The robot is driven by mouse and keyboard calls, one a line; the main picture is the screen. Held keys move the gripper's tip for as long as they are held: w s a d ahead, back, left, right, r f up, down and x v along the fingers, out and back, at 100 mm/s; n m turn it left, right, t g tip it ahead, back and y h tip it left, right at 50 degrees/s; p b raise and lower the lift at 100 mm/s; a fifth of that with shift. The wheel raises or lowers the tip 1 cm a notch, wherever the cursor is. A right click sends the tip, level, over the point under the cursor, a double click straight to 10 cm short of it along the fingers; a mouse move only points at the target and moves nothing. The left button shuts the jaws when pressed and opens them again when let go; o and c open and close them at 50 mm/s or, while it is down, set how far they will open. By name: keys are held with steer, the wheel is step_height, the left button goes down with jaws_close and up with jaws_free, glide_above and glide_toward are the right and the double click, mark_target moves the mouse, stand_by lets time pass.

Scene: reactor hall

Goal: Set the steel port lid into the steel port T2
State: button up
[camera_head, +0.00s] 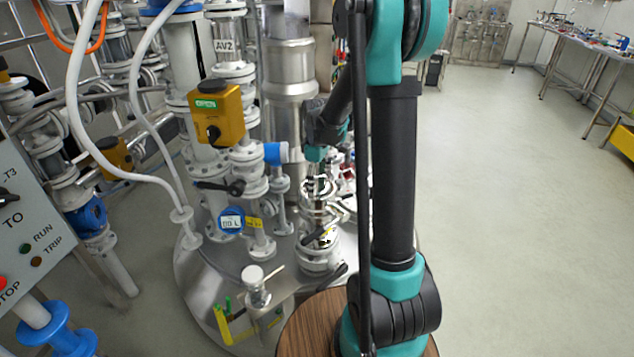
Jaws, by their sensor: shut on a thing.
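My gripper (319,190) points down from my wrist, over the steel reactor top in the middle of the picture. It is small and cluttered by bright fittings behind it. It is shut on what appears to be the steel port lid, whose outline I cannot separate from the metal around it. Below the gripper stands a flanged steel port (318,260) with dark handles beside it. No T2 label is readable, so I cannot tell whether this is port T2. Whether the held lid touches the port is also unclear.
A short capped steel fitting (254,284) stands in front. A round wooden top (310,325) is at the bottom. Open floor (510,200) lies to the right.

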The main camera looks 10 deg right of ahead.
steer(key=o, duration=1.5)
step_height(320, 180, up, 12)
steer(key=s+d+f+m+t, duration=0.2)
steer(key=s+f+m, duration=0.4)
steer(key=s, duration=0.5)
steer(key=s+d+f+m+t, duration=0.2)
steer(key=s+f+m, duration=0.3)
steer(key=s, duration=0.7)
steer(key=shift+f+m, duration=0.4)
steer(key=shift+f, duration=0.4)
